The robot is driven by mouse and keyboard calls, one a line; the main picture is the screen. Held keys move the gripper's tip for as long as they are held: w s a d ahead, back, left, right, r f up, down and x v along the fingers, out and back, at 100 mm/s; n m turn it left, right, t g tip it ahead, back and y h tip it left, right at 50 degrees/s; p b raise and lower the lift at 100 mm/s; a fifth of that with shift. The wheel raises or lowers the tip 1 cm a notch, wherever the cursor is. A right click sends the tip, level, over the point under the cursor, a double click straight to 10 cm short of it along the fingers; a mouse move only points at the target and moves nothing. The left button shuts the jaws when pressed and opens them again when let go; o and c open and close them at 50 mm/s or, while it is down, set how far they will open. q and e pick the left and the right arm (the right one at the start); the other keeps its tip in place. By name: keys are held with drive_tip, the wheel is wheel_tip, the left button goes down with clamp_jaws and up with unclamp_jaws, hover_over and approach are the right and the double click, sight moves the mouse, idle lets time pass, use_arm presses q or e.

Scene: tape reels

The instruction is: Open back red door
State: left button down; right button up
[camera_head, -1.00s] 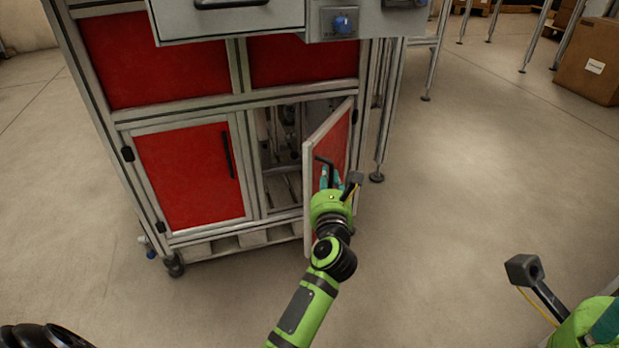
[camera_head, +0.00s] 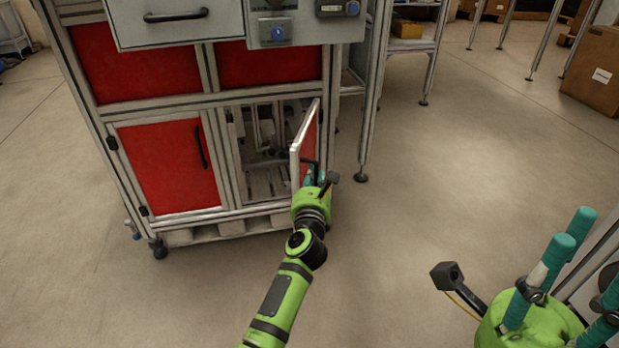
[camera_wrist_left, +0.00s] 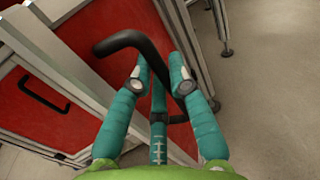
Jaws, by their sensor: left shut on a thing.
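The red door (camera_head: 311,132) with a pale metal frame stands swung open on the right side of the cabinet's lower front. Its inner face is mostly hidden, and I see it nearly edge-on. My left gripper (camera_head: 315,177) is at the outer side of this door, shut on its black handle (camera_head: 308,163). In the left wrist view, the teal fingers of the gripper (camera_wrist_left: 158,85) close around the bent black handle (camera_wrist_left: 140,42). My right gripper (camera_head: 565,265) is at the lower right, with its teal fingers spread and empty, away from the cabinet.
A second red door (camera_head: 168,170) with a black handle is closed on the left. The open compartment (camera_head: 262,150) shows metal parts inside. A cardboard box (camera_head: 597,75) stands far right. Floor right of the door is clear.

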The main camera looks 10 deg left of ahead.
use_arm(q)
drive_tip(key=c, duration=1.4)
unclamp_jaws()
drive_tip(key=shift+s, duration=0.1)
drive_tip(key=s, duration=0.4)
drive_tip(key=s+d, duration=0.1)
drive_tip(key=s, duration=0.2)
drive_tip(key=s+d, duration=0.1)
drive_tip(key=s, duration=0.3)
drive_tip(key=shift+s, duration=0.35)
